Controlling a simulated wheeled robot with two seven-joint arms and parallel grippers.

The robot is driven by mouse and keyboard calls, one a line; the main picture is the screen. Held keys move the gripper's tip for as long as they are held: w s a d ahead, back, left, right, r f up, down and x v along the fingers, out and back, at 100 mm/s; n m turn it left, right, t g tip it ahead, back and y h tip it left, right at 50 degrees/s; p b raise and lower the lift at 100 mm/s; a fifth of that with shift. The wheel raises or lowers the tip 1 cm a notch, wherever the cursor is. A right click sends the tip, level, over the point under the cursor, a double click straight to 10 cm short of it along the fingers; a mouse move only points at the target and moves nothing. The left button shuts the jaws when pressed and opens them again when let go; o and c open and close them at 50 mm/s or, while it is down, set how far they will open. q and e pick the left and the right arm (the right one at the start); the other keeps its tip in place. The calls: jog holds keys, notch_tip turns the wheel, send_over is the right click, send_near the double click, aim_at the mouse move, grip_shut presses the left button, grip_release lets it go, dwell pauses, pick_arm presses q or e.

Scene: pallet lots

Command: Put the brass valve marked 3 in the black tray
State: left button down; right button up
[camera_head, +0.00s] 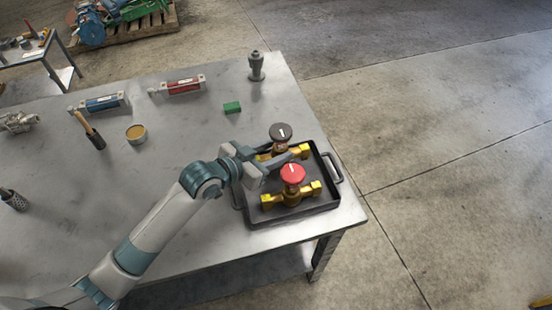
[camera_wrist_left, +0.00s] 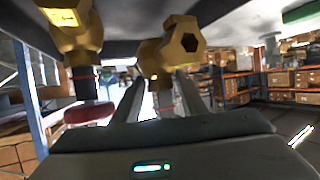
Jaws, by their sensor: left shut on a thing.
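The black tray (camera_head: 331,203) sits at the right front corner of the metal table. A brass valve with a red handwheel (camera_head: 293,174) stands in its front part. A second brass valve with a black handwheel (camera_head: 281,132) is at the tray's back part. My left gripper (camera_head: 296,153) is shut on this black-wheeled valve, between the two wheels. In the left wrist view the picture is upside down, with the fingers at the held valve's brass body (camera_wrist_left: 172,53) and the red wheel (camera_wrist_left: 88,114) to the left. I cannot read a 3; whether the held valve touches the tray floor is unclear.
The tray's handle (camera_head: 334,168) is near the table's right edge.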

pick_arm(q)
jog(key=shift+r, duration=0.1)
jog(key=shift+f+p, duration=0.4)
jog(key=shift+f, duration=1.7)
jog(key=c, duration=1.1)
grip_release()
jog(key=shift+f, duration=0.2)
jog(key=shift+s+r, duration=0.1)
jog(key=shift+b+v, duration=1.35)
jog(key=shift+v, duration=4.7)
